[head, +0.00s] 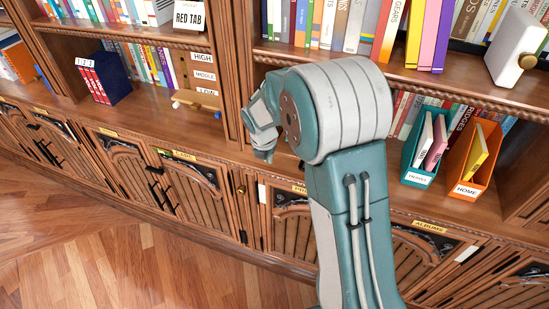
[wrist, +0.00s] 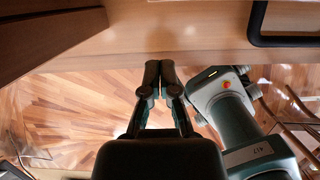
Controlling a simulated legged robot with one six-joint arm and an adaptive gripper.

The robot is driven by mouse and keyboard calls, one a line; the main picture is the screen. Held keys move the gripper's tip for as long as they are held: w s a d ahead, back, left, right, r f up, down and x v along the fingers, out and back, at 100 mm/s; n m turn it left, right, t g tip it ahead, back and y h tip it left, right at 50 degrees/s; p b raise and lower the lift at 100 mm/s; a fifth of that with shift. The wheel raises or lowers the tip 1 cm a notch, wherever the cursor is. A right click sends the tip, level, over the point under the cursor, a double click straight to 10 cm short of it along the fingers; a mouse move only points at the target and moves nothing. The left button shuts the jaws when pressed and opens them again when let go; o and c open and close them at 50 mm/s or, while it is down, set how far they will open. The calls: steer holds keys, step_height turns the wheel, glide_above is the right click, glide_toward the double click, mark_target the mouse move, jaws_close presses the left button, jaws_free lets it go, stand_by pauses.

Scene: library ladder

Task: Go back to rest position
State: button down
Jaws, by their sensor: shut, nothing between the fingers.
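My gripper (wrist: 160,72) shows in the wrist view with its two dark fingers together, shut and empty. The wooden floor (wrist: 85,105) lies below and beyond it, and a wooden surface (wrist: 200,30) spans the top of that view. In the head view my arm is raised and bent in front of the bookcase, with its wrist end pointing left and down near the upright panel. The fingers cannot be made out in the head view.
A teal bin (head: 418,176) and an orange bin (head: 468,190) holding books stand on the right shelf. A dark blue box with red binders (head: 103,82) stands on the left shelf. Cabinet doors (head: 130,165) line the bottom. Open floor (head: 120,265) lies at lower left.

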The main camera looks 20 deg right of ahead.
steer(key=s+r+m, duration=0.3)
steer(key=r, duration=0.4)
steer(key=s+r+m, duration=0.3)
steer(key=s+r, duration=0.1)
steer(key=r, duration=0.3)
steer(key=s+r+m+t, duration=0.1)
steer(key=s+r+m, duration=0.1)
steer(key=s+m, duration=0.9)
steer(key=s+r+m+t+y, duration=0.1)
steer(key=s+r+m+t, duration=0.1)
steer(key=s+m, duration=0.9)
steer(key=shift+r+m+y, duration=0.3)
steer(key=shift+r+m, duration=0.1)
steer(key=shift+r, duration=0.45)
